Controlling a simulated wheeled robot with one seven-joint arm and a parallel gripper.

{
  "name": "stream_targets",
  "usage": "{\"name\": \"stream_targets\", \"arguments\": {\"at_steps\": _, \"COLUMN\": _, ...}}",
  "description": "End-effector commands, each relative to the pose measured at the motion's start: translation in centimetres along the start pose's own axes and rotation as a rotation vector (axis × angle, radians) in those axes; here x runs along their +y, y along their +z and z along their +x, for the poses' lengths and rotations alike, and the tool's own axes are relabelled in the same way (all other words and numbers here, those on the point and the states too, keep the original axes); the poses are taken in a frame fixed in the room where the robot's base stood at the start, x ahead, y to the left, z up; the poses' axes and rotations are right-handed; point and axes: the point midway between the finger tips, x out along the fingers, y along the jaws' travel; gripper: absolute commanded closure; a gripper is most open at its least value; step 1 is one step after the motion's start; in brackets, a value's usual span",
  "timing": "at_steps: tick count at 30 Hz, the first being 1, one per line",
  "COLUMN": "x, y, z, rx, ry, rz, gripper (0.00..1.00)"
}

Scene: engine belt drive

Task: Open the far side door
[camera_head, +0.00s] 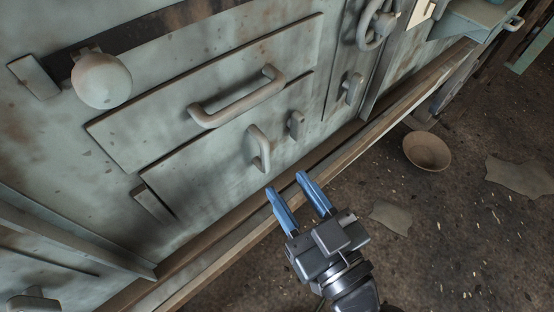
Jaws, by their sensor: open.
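My gripper (284,194) has two blue fingers, spread apart and empty. It is in the lower middle of the head view, in front of a long ledge and pointing up toward the pale green machine wall. A lower panel (205,170) on the wall carries a vertical handle (258,148) and a small latch-like knob (296,124). A panel above it (150,125) has a long bar handle (238,97). Another small handle (351,88) sits further right. I cannot tell which panel is the far side door. The panels look closed.
A round knob (102,80) sticks out at upper left, and a handwheel (376,22) is at the top. The ledge (235,232) runs along the wall's foot. A bowl (427,151) and flat scraps (391,217) lie on the dirty floor, which has free room at right.

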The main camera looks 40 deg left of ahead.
Motion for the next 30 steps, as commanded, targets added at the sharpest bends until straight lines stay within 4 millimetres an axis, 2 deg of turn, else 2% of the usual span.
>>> {"name": "stream_targets", "arguments": {"at_steps": 9, "x": 0.0, "y": -0.1, "z": 4.8, "rx": -0.001, "ry": 0.001, "rz": 0.000, "gripper": 0.58}}
{"name": "stream_targets", "arguments": {"at_steps": 13, "x": 0.1, "y": -0.1, "z": 6.1, "rx": -0.001, "ry": 0.003, "rz": 0.001, "gripper": 0.58}}
{"name": "stream_targets", "arguments": {"at_steps": 24, "x": 0.1, "y": 0.0, "z": 6.7, "rx": -0.002, "ry": 0.005, "rz": 0.001, "gripper": 0.58}}
{"name": "stream_targets", "arguments": {"at_steps": 30, "x": 0.1, "y": 0.0, "z": 6.7, "rx": -0.002, "ry": 0.005, "rz": 0.001, "gripper": 0.76}}
